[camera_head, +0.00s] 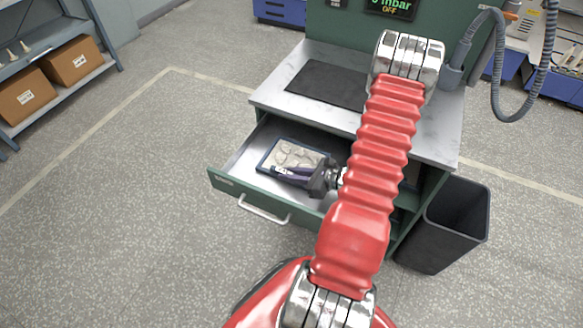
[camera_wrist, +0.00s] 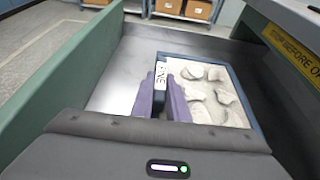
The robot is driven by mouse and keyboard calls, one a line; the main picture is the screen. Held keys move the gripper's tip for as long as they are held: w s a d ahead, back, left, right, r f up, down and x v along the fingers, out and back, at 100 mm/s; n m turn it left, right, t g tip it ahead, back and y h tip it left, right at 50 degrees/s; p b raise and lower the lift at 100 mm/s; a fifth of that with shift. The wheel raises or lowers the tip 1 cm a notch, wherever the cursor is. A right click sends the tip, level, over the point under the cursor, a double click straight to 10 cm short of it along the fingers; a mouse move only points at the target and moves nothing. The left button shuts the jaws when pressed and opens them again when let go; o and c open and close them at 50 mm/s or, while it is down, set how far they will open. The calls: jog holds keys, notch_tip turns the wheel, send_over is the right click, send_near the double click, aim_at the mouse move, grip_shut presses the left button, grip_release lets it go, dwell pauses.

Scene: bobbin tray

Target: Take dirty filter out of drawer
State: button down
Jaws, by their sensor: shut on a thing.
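The dirty filter (camera_head: 297,153) is a flat panel with a blue frame and a pale face marked with grey-brown patches. It lies in the open green drawer (camera_head: 228,183). In the wrist view the filter (camera_wrist: 240,113) fills the middle right, inside the drawer (camera_wrist: 75,70). My gripper (camera_head: 275,172) reaches into the drawer from the right. In the wrist view its purple fingers (camera_wrist: 165,100) are closed on the filter's near-left frame edge, beside a white label with dark letters. Whether the filter is lifted off the drawer floor I cannot tell.
The workbench (camera_head: 345,120) above the drawer has a dark mat (camera_head: 328,84) on top. A black bin (camera_head: 450,225) stands at its right. A grey hose (camera_head: 497,70) hangs at the upper right. The floor left of the drawer is clear.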

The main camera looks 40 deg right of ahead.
jog(key=shift+r, duration=0.15)
jog(key=shift+r, duration=0.45)
jog(key=a, duration=0.1)
jog(key=s+a, duration=0.1)
jog(key=a, duration=0.2)
jog(key=shift+s+a, duration=0.1)
jog(key=shift+s, duration=0.15)
notch_tip(320, 180, up, 14)
jog(key=shift+d, duration=0.25)
jog(key=shift+f, duration=0.1)
